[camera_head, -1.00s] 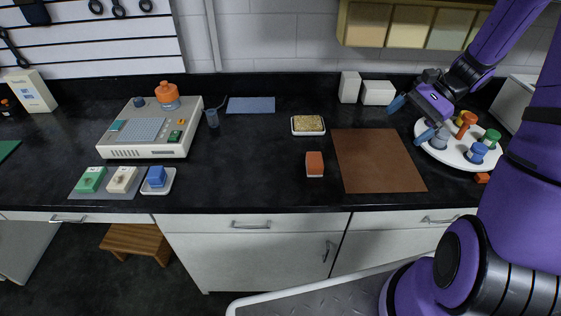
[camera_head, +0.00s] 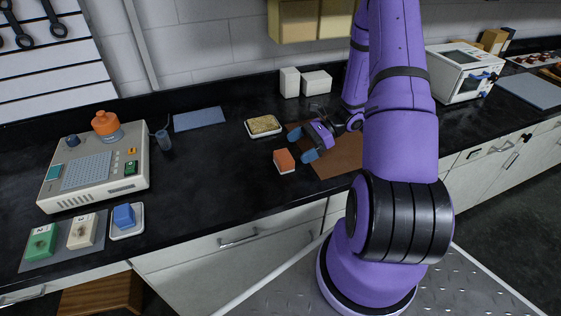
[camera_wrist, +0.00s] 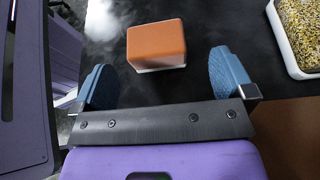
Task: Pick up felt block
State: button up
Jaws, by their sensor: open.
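An orange block with a pale underside (camera_head: 284,161), which I take to be the felt block, lies on the dark counter just left of the brown mat (camera_head: 338,158). It also shows in the wrist view (camera_wrist: 155,42), beyond my fingers and roughly between their lines. My gripper (camera_head: 302,145) is open and empty, its two blue fingertips to the right of the block and apart from it. In the wrist view a gap shows between the block and each finger. My arm hides the right part of the mat.
A white dish of grainy material (camera_head: 263,125) stands behind the block. White boxes (camera_head: 316,82) stand at the back. A beige device (camera_head: 97,168), a grey mat with blocks (camera_head: 62,243) and a blue block in a tray (camera_head: 124,216) are left. The counter left of the orange block is clear.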

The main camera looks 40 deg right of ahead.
aim_at(286, 155)
jog(key=shift+s+x, duration=0.15)
jog(key=shift+x, duration=1.55)
jog(key=shift+s+x, duration=0.15)
jog(key=shift+x, duration=1.55)
jog(key=shift+a+r, duration=0.2)
jog(key=c, duration=0.9)
